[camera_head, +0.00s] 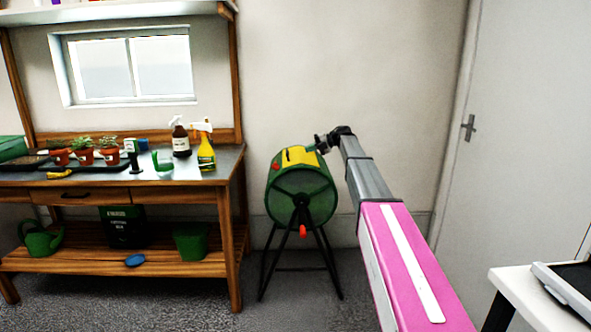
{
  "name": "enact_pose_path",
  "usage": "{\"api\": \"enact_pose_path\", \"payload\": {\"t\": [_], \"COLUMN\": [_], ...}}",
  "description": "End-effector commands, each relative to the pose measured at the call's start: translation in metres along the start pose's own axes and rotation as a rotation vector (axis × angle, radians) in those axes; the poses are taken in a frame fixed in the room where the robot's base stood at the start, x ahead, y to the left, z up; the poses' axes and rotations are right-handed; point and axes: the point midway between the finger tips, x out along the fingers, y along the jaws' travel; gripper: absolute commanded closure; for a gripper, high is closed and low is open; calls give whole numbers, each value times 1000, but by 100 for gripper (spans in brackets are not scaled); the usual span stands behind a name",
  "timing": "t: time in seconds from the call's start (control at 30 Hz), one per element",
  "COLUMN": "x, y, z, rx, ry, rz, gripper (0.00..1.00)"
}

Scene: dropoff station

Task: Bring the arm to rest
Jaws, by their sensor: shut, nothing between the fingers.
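My arm reaches forward from the bottom right of the head view, with a pink and white link and grey links beyond it. My gripper (322,146) is at the far end, small and dark, by the top right of a green drum (301,190). The gripper is shut, with nothing seen held in it. The drum stands on black legs and has a yellow panel (300,156) on top. I cannot tell whether the gripper touches the drum.
A wooden workbench (200,181) with potted plants (83,152) and spray bottles (206,152) stands at left. A white table (512,285) with a tray (568,290) is at lower right. A door (530,140) is at right. Floor between bench and drum is clear.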

Motion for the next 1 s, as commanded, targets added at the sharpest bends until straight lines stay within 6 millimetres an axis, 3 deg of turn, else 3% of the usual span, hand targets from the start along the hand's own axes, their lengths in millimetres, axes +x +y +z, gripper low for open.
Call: {"api": "enact_pose_path", "payload": {"t": [0.37,0.63,0.87,1.0], "x": [11,0,-35,-57], "y": [-4,-21,-73,-122], "z": [-7,-18,-42,-71], "rx": [44,188,472,702], "ry": [-226,-562,-953,-1176], "rz": [177,412,621,701], "gripper": [100,100,100,100]}}
